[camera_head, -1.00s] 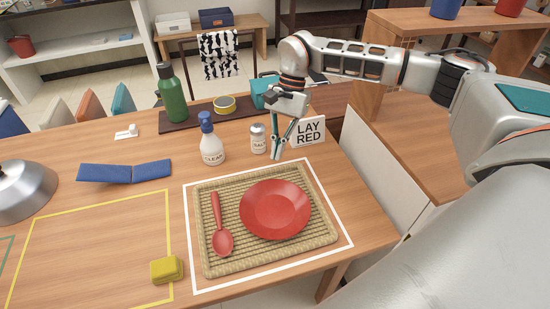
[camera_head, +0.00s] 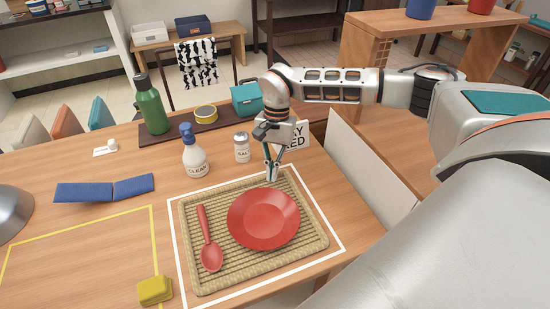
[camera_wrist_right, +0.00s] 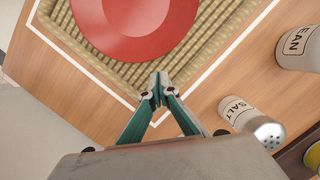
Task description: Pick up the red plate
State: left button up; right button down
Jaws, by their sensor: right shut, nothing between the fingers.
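The red plate (camera_head: 264,219) lies on the right part of a woven tray (camera_head: 190,258) on the wooden table. It also shows at the top of the right wrist view (camera_wrist_right: 135,22), cut off by the frame edge. My right gripper (camera_head: 271,178) points down just beyond the far rim of the plate, above the tray's far edge. A red spoon (camera_head: 208,240) lies left of the plate on the tray. My left gripper is not in view.
A salt shaker (camera_head: 242,148) and a white spray bottle (camera_head: 195,155) stand left of my right gripper. A lettered sign (camera_head: 296,135) stands behind it. A yellow sponge (camera_head: 154,290) and a blue folded item (camera_head: 104,189) lie to the left. The yellow-outlined area is mostly clear.

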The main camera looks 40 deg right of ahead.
aim_at(264, 206)
jog(key=shift+s+a, duration=0.65)
jog(key=shift+a, duration=0.15)
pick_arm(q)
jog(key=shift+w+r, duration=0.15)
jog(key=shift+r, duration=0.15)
pick_arm(e)
jog(key=shift+r, duration=0.1)
jog(key=shift+s+a, duration=0.15)
jog(key=shift+a, duration=0.05)
jog(key=s+a+p, duration=0.1)
jog(key=a, duration=0.1)
jog(key=s+a+p, duration=0.1)
jog(key=s, duration=0.1)
jog(key=shift+a+r+p, duration=0.1)
jog(key=shift+a+p, duration=0.3)
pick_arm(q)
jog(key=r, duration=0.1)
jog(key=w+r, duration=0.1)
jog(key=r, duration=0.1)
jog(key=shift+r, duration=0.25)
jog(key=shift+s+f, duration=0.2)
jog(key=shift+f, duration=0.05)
